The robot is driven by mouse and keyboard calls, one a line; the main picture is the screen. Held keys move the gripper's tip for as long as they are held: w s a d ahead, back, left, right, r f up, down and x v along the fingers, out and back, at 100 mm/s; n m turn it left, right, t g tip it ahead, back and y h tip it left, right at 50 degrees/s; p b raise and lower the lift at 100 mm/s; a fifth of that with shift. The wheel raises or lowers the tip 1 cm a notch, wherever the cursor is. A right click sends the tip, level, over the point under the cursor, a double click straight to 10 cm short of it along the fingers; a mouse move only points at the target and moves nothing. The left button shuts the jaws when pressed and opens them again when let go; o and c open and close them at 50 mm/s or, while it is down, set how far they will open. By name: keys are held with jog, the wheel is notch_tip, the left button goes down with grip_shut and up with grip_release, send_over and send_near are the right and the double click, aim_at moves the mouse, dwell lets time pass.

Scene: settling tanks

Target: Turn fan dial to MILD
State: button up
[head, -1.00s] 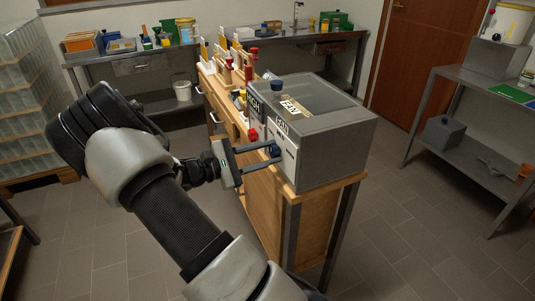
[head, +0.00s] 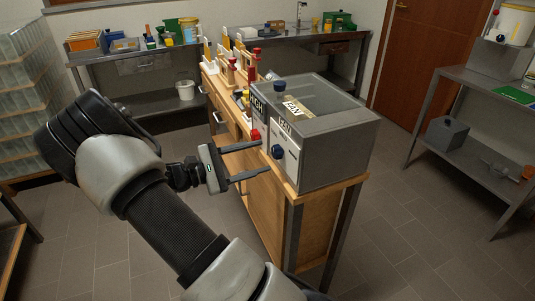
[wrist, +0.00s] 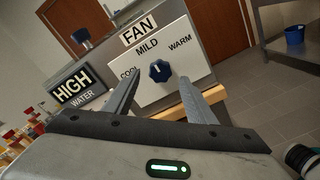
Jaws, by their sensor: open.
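The fan dial is a dark blue lobed knob (wrist: 160,70) on the pale front plate of a grey box (head: 335,137) marked FAN. In the wrist view COOL, MILD and WARM are printed around it from left to right. A small light mark on the knob seems to point up toward MILD, but it is too small to be sure. The dial also shows in the head view (head: 277,152). My gripper (head: 264,157) is open and empty, its fingertips just short of the dial. In the wrist view the fingers lie either side of the dial, apart from it.
A HIGH WATER sign (wrist: 72,86) stands left of the dial plate. Another blue knob (head: 279,86) sits on top of the box. A red-capped item (head: 254,135) is close by the upper finger. The floor left of the wooden bench (head: 266,207) is clear.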

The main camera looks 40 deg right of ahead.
jog(key=v, duration=1.3)
jog(key=shift+p, duration=0.35)
